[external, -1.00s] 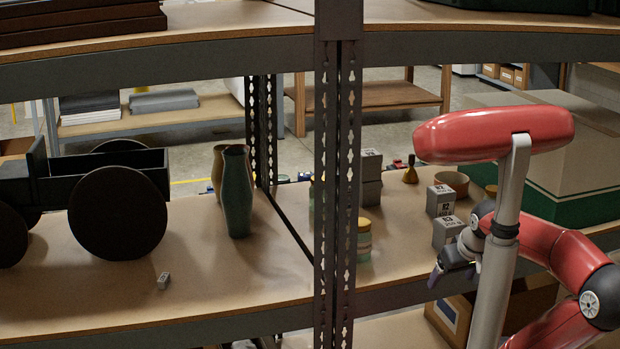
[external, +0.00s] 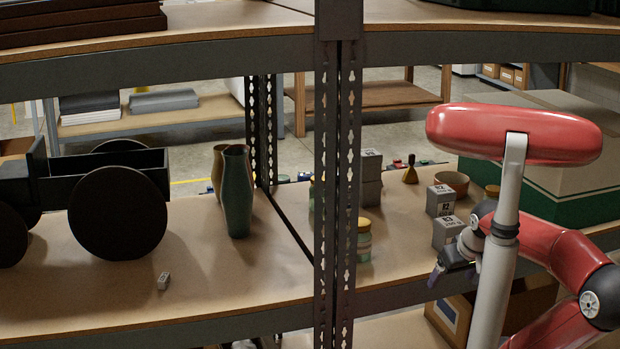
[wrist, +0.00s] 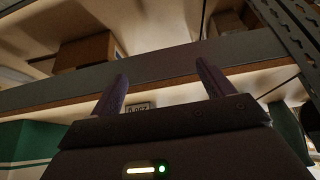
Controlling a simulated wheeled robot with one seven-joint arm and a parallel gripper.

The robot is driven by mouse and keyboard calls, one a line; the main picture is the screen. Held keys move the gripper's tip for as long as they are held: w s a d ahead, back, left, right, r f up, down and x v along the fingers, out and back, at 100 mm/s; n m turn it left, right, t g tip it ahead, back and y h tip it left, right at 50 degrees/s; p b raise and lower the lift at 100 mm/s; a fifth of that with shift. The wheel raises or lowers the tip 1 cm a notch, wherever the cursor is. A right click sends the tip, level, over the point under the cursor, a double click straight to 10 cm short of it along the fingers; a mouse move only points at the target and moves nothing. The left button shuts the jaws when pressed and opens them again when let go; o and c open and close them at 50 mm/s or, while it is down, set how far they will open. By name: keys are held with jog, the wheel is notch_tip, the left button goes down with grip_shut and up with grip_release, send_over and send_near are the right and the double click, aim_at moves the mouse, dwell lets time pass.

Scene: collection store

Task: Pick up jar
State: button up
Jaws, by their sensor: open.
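A pale green jar with a yellow lid (external: 364,244) stands upright on the right-hand shelf, just right of the metal post. A similar shape is mostly hidden behind the post, and another yellow lid (external: 491,190) shows partly behind my arm. My gripper (external: 436,276) is at the shelf's front edge, right of the jar and apart from it. In the wrist view my gripper (wrist: 163,80) is open, with nothing between its two fingers. I cannot make out the jar in that view.
Grey labelled boxes (external: 446,232) stand between my arm and the back of the shelf. A brown bowl (external: 453,182) and a small brown flask (external: 410,174) are behind. The perforated post (external: 337,200) stands left of the jar. A green vase (external: 237,195) is on the left shelf.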

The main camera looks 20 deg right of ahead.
dwell(0.3)
jog(key=shift+c, duration=1.2)
